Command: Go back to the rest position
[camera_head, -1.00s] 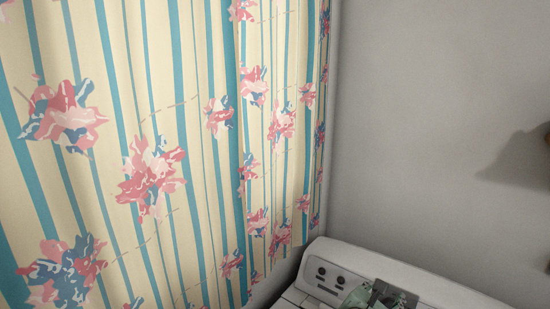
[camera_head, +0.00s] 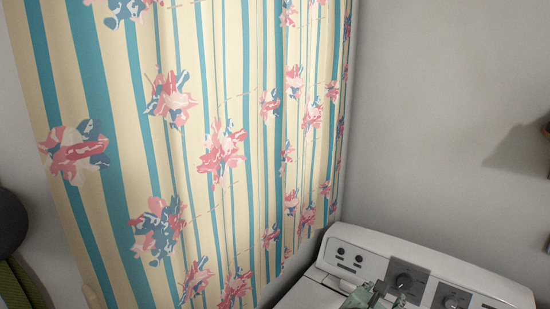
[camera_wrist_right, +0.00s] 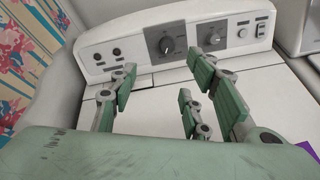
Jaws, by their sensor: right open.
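My right gripper (camera_head: 372,298) shows only in part at the bottom edge of the head view, in front of the white washing machine (camera_head: 335,285). In the right wrist view, its green and grey fingers (camera_wrist_right: 165,90) are spread apart with nothing between them. They reach out over the machine's white top, toward its control panel (camera_wrist_right: 165,42). My left gripper is in neither current view.
A striped, flowered curtain (camera_head: 235,90) fills the left and middle of the head view, beside the machine. A grey wall (camera_head: 430,90) is behind. A dark rounded object (camera_head: 12,222) is at the left edge. A purple patch (camera_wrist_right: 310,150) is at the wrist view's right edge.

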